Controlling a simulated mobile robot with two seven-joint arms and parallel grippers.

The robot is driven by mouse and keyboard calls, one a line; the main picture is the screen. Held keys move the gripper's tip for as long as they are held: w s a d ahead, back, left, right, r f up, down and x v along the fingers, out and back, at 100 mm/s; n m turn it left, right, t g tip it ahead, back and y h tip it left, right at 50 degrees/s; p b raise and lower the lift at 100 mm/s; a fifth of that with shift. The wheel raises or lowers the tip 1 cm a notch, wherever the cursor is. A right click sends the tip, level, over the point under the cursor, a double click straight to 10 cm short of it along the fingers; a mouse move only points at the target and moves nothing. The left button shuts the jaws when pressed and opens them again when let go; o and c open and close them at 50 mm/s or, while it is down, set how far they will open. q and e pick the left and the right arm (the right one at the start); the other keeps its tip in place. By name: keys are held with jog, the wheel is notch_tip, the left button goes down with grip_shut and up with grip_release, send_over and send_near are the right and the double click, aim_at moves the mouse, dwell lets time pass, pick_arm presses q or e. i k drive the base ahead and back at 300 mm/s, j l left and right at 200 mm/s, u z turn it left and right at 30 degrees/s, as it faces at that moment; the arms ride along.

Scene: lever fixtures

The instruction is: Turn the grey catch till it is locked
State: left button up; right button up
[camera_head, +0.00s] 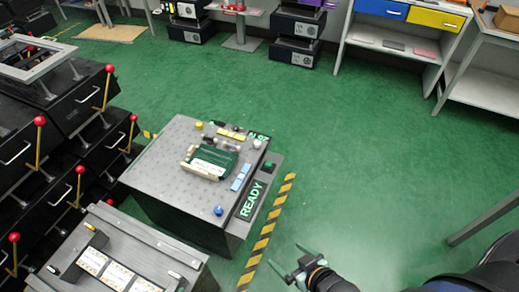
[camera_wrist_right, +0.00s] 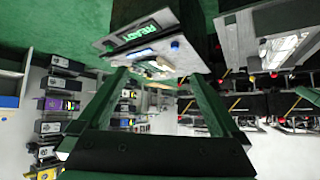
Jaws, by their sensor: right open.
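A grey pedestal (camera_head: 150,175) with a dotted top stands in the middle of the head view. On it lies a green block in a pale frame (camera_head: 212,161), with small grey and dark parts (camera_head: 228,145) behind it. I cannot tell which small part is the grey catch or how it is turned. My right gripper (camera_head: 286,256) is open and empty, low in the head view, right of the pedestal and apart from it. In the right wrist view its two fingers (camera_wrist_right: 160,78) stand apart, with the pedestal's READY panel (camera_wrist_right: 138,32) beyond them. My left gripper is not in view.
Blue (camera_head: 218,210) and yellow (camera_head: 199,125) knobs sit on the pedestal top. Black drawer units with red-knobbed levers (camera_head: 108,69) stand at the left. A grey cabinet (camera_head: 120,250) stands at the front left. Green floor (camera_head: 350,170) is clear at the right.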

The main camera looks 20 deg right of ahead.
aim_at(231, 148)
jog(key=i+z, duration=0.3)
jog(key=k, duration=0.2)
jog(key=l, duration=0.25)
jog(key=i+l, duration=0.15)
jog(key=i+l+u, duration=0.1)
jog(key=i+l, duration=0.2)
jog(key=l, duration=0.15)
jog(key=i+l+u, duration=0.1)
jog(key=i+l, duration=0.2)
jog(key=l, duration=0.15)
